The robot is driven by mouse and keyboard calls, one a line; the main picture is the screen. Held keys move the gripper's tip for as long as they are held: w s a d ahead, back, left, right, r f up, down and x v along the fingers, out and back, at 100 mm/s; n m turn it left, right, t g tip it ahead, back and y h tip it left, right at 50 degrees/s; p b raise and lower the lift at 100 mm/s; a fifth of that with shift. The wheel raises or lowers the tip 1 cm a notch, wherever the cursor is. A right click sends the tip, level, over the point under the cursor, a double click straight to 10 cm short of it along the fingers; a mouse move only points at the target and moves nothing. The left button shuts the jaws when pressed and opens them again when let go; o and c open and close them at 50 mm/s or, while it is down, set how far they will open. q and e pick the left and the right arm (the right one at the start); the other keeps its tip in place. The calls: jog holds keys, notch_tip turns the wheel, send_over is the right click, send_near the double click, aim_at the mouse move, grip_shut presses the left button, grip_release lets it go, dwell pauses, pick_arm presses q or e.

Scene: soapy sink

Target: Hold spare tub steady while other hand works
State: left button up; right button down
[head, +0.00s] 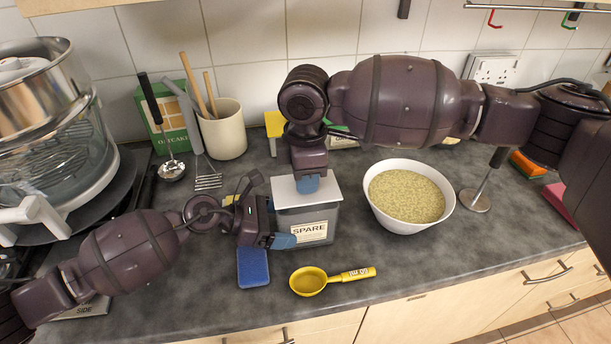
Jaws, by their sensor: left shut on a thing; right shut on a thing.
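The spare tub (326,218) is a grey box with a white label reading "SPARE", upright on the counter in the head view. Its pale flat lid (331,191) is over the top; I cannot tell whether it is fully seated. My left gripper (284,241) is low at the tub's front left and shut on the tub, with a blue fingertip against its lower front. My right gripper (308,184) points down from above and is shut on the lid near its middle. The lid's grip point is hidden behind the blue fingers.
A white bowl of grain (372,207) stands right of the tub. A yellow scoop (309,281) and a blue sponge (253,267) lie in front. A utensil crock (226,130) and green box (166,130) stand behind left. The front right counter is clear.

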jog(key=shift+r, duration=2)
pick_arm(q)
jog(key=o, duration=1.1)
jog(key=shift+a, duration=0.1)
